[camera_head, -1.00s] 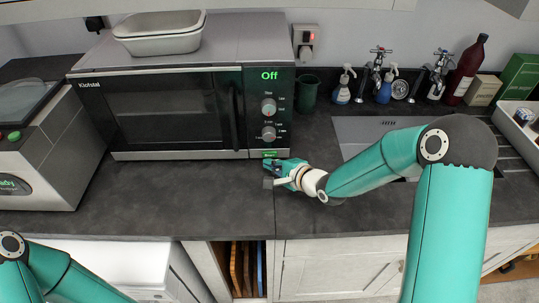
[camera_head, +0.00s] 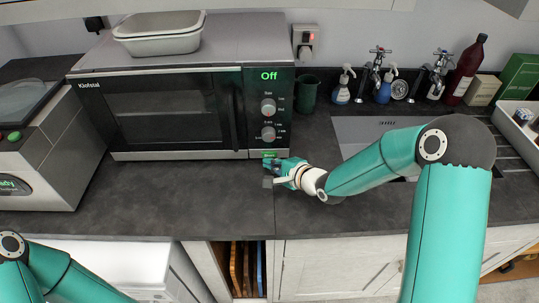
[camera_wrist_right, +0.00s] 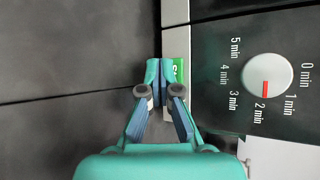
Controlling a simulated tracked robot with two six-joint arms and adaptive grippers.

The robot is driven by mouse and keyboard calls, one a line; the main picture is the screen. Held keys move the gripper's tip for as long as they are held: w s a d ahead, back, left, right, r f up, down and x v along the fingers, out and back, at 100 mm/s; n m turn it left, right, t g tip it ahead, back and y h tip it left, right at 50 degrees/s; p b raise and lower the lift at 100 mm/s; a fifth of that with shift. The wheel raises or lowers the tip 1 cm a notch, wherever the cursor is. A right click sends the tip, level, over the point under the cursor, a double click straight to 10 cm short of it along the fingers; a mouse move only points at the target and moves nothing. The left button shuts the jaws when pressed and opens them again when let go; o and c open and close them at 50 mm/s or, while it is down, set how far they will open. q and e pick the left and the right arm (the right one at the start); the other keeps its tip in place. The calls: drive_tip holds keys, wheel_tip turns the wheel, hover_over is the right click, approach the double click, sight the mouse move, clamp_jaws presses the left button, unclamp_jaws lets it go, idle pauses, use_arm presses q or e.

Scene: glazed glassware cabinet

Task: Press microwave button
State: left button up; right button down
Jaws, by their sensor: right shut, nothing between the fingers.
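The microwave (camera_head: 175,112) stands on the counter with its door shut and green "Off" on its display. Its green button (camera_head: 269,154) is at the bottom of the control panel. It also shows in the right wrist view (camera_wrist_right: 179,70), partly covered by my fingers. My right gripper (camera_head: 273,166) is shut and empty, just in front of the panel's lower edge. In the right wrist view the fingertips (camera_wrist_right: 161,68) are right beside the green button; I cannot tell whether they touch it. Of my left arm only links show at the lower left; its gripper is out of frame.
Two round knobs sit above the button, the upper (camera_head: 268,106) and the lower (camera_head: 269,134). A dark green cup (camera_head: 307,94) stands right of the microwave. White dishes (camera_head: 160,34) sit on top. A grey appliance (camera_head: 50,160) stands at left. The counter (camera_head: 170,195) in front is clear.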

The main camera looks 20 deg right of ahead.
drive_tip(key=shift+w+d, duration=0.1)
drive_tip(key=shift+w, duration=0.15)
